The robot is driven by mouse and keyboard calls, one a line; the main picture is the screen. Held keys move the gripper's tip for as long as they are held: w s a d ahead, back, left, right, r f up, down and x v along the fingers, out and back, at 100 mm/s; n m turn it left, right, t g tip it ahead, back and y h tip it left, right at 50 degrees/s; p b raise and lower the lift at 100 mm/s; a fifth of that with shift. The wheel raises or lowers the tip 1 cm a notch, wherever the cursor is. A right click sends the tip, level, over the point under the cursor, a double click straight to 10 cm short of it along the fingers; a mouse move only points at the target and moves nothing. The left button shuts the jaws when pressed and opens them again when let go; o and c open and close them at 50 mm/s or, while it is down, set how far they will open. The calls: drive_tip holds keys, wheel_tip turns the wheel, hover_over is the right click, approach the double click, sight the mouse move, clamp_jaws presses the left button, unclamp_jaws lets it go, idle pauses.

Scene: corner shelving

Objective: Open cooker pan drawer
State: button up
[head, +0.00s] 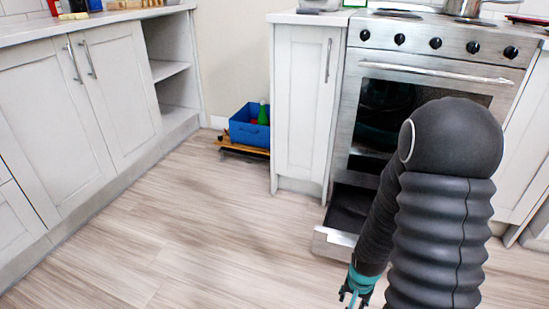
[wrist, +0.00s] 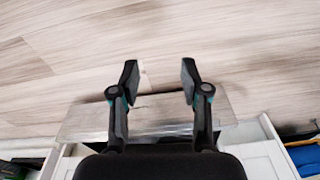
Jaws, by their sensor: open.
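The steel cooker (head: 430,75) stands right of centre in the head view, with knobs and an oven door handle. Its low pan drawer (head: 333,242) is pulled out at the bottom, and part of its dark inside (head: 349,206) shows. My arm hides the drawer's right part. My gripper (head: 357,297) is low, in front of the drawer. In the wrist view my gripper (wrist: 160,75) is open, with nothing between its fingertips, which are over the floor. The metal drawer front (wrist: 160,112) passes behind the fingers; contact cannot be told.
A narrow white cabinet (head: 301,100) stands left of the cooker. A blue box (head: 249,127) sits on the floor beyond it; it also shows in the wrist view (wrist: 305,157). White cabinets (head: 75,110) line the left. The wooden floor (head: 190,230) between is clear.

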drive_tip(key=s+a+r+n+t+p, duration=0.15)
drive_tip(key=s+r, duration=0.25)
drive_tip(key=r, duration=1)
drive_tip(key=s+a+r+n+t+p, duration=0.1)
drive_tip(key=s+a+r+n+p, duration=0.2)
drive_tip(key=r, duration=1)
drive_tip(key=s+a+r+n+t+p, duration=0.15)
drive_tip(key=s+r, duration=0.35)
drive_tip(key=r, duration=0.9)
drive_tip(key=w+d+f+m+t+y+b, duration=0.3)
drive_tip(key=d+f+m, duration=0.4)
drive_tip(key=f, duration=1.1)
drive_tip(key=w+d+f+m+t+y+b, duration=0.1)
drive_tip(key=w+d+f+m+y+b, duration=0.45)
drive_tip(key=f, duration=1.25)
drive_tip(key=w+d+f+m+t+y+b, duration=0.15)
drive_tip(key=w+d+f+m, duration=0.35)
drive_tip(key=d+f, duration=1)
drive_tip(key=w+d+n+t+h, duration=0.2)
drive_tip(key=w+d+n+t, duration=0.2)
drive_tip(key=w+t, duration=0.15)
drive_tip(key=x, duration=1.3)
drive_tip(key=shift+r, duration=0.5)
